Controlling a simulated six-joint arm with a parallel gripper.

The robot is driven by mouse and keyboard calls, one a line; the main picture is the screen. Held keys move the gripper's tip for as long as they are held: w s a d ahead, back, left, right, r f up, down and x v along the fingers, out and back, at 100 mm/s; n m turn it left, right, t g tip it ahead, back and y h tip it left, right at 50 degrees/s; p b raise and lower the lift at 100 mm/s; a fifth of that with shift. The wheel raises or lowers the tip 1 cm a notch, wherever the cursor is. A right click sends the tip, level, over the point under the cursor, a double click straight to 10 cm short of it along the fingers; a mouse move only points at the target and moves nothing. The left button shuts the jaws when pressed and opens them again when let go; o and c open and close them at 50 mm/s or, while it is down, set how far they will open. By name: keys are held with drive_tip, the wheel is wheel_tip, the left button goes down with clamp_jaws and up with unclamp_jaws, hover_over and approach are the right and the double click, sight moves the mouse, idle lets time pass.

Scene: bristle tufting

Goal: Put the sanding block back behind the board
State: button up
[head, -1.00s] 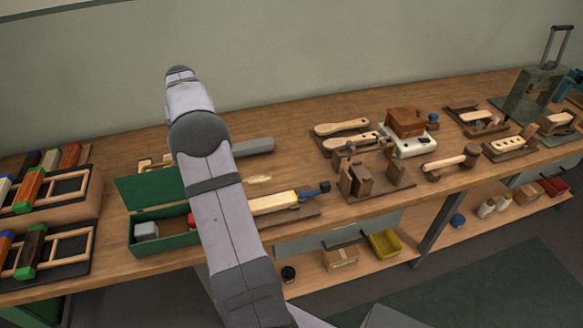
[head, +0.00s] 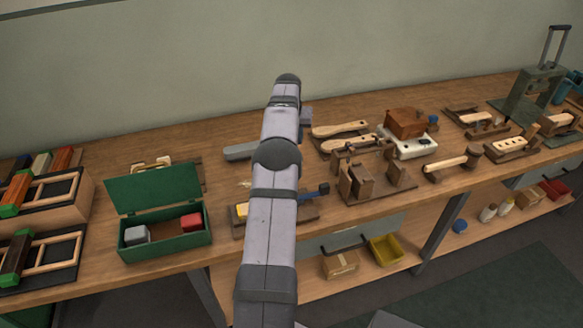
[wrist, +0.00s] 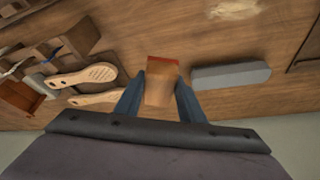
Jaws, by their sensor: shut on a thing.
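My gripper (wrist: 160,85) is shut on a tan block with a reddish-brown edge (wrist: 159,82), which looks like the sanding block. The wrist view shows it held between the two blue-grey fingers, above the rear of the bench. In the head view my arm hides the block and most of the gripper. A dark board (head: 303,213) carries a yellow-and-white piece (head: 242,209) and a blue clamp (head: 312,193) near the front of the bench; my arm covers its middle. I cannot tell for sure that it is the task's board.
A grey bar (head: 240,152) lies close beside the gripper, also in the wrist view (wrist: 230,75). Wooden brush handles (head: 340,129) lie right. An open green box (head: 165,240) stands left. Bare bench surrounds the grey bar; the wall is behind.

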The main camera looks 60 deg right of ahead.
drive_tip(key=shift+f+p, duration=1.1)
drive_tip(key=shift+f, duration=3.85)
drive_tip(key=shift+f, duration=0.15)
drive_tip(key=o, duration=1)
drive_tip(key=shift+a+r, duration=0.15)
drive_tip(key=shift+r, duration=0.45)
drive_tip(key=b+v, duration=0.2)
drive_tip(key=v, duration=0.9)
drive_tip(key=shift+s, duration=0.15)
drive_tip(key=shift+a, duration=0.2)
